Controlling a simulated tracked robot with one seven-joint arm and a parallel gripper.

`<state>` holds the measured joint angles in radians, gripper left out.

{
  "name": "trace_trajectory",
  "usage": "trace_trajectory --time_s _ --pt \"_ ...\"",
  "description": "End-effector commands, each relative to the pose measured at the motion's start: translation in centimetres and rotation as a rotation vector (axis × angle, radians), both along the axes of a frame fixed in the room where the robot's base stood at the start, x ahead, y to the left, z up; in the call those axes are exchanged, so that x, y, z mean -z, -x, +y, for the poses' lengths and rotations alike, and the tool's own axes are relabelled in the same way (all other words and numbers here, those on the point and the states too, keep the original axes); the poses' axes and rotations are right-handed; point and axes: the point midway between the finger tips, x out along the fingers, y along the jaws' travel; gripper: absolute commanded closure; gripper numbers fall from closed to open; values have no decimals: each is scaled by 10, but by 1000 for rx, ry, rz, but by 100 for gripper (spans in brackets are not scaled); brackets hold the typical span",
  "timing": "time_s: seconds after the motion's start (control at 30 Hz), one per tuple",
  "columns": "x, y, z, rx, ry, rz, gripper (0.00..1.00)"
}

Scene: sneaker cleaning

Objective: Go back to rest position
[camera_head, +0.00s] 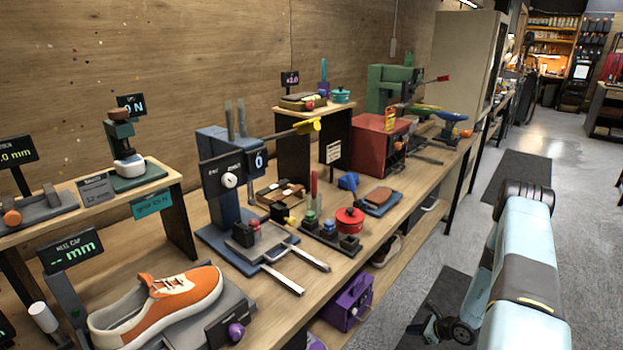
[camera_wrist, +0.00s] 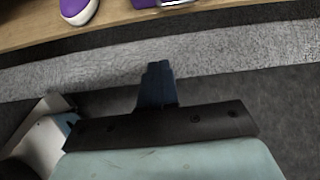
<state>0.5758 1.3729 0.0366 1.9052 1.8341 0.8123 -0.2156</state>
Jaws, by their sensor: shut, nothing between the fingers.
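My gripper (camera_wrist: 157,72) shows in the wrist view as dark fingers close together, shut and empty. It is over the floor, apart from the wooden shelf at the top of that view. In the head view, my pale blue arm is at the lower right, beside the workbench (camera_head: 358,245) and clear of it. An orange sneaker (camera_head: 160,304) rests on a grey stand at the lower left of the bench, away from my gripper.
A blue press (camera_head: 222,185), a red box (camera_head: 378,147) and a green machine (camera_head: 390,88) stand on the bench. A purple box (camera_head: 348,300) sits on the lower shelf, near my gripper's side. Dark mats (camera_head: 515,175) lie on the grey floor, which is open at the right.

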Motion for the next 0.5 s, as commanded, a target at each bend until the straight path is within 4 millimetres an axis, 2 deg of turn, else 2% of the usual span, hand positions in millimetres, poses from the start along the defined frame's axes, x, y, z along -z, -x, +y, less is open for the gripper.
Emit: trace_trajectory --time_s 0.33,0.5 --pt "-54 -24 6 -110 28 -66 100" --pt "-95 -39 11 -192 51 -115 100"
